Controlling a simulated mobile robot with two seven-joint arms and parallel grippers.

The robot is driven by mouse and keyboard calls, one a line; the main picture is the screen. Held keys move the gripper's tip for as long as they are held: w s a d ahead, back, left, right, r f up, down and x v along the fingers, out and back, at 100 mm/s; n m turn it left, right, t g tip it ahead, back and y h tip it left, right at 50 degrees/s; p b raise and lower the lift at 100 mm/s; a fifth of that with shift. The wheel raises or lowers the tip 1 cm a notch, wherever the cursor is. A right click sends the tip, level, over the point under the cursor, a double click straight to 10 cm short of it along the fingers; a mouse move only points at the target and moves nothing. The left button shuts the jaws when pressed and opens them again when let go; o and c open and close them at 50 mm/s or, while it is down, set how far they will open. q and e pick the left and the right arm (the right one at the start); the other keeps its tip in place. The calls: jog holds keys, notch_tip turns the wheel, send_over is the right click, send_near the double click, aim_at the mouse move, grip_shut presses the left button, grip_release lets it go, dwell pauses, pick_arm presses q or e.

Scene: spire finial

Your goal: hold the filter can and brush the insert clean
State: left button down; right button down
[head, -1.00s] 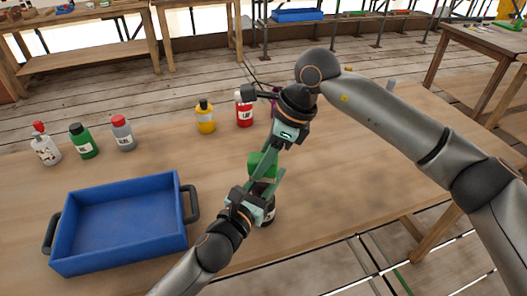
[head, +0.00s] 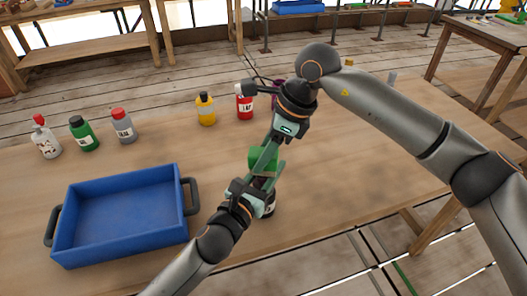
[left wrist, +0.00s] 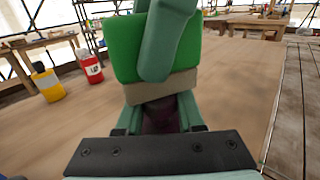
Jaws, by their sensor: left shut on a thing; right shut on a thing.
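My right gripper (head: 265,155) is shut on a green brush (head: 262,163), coming down from above. In the left wrist view the brush (left wrist: 128,52) has a beige bristle pad (left wrist: 160,88) on its underside, with a finger of my right gripper (left wrist: 165,45) across its front. My left gripper (head: 262,186) is shut on the dark filter can with a white label (head: 270,208), just below the brush. In the left wrist view the dark can (left wrist: 160,118) shows between my left fingers, directly under the bristles. The insert is hidden, and I cannot tell if the bristles touch it.
A blue tray (head: 66,238) with black handles lies at the left of the wooden table (head: 345,185). Several bottles stand along the back, including yellow (head: 205,110), red (head: 244,103), grey (head: 122,125) and green (head: 83,135) ones.

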jog(key=shift+f, duration=0.35)
dwell(0.3)
jog(key=shift+w+a, duration=0.35)
jog(key=shift+s+d+r, duration=0.1)
jog(key=shift+s+d, duration=0.65)
jog(key=shift+a, duration=0.1)
